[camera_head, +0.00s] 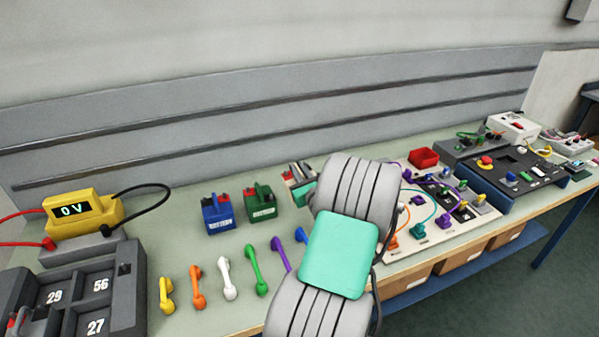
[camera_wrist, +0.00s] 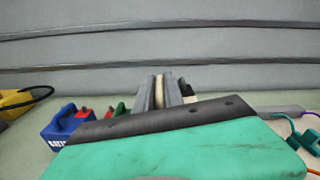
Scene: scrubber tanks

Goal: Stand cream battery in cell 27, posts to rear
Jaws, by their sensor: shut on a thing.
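The cream battery shows in the wrist view as a narrow cream strip (camera_wrist: 164,86) between the grey fingers of my gripper (camera_wrist: 162,92). The gripper is shut on it. In the head view my gripper (camera_head: 299,178) is partly hidden behind my arm, at the back of the bench to the right of the green battery. The battery's posts and lower part cannot be made out clearly. Cell 27 (camera_head: 97,326) is a compartment of the dark grey tray (camera_head: 128,300) at the lower left. Its visible floor is bare apart from the number.
A blue battery (camera_head: 218,213) and a green battery (camera_head: 261,204) stand left of my gripper. Several coloured links, including a white one (camera_head: 228,279), lie before them. A yellow meter (camera_head: 82,212) with cables stands behind the tray. Wired panels (camera_head: 440,215) fill the right side.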

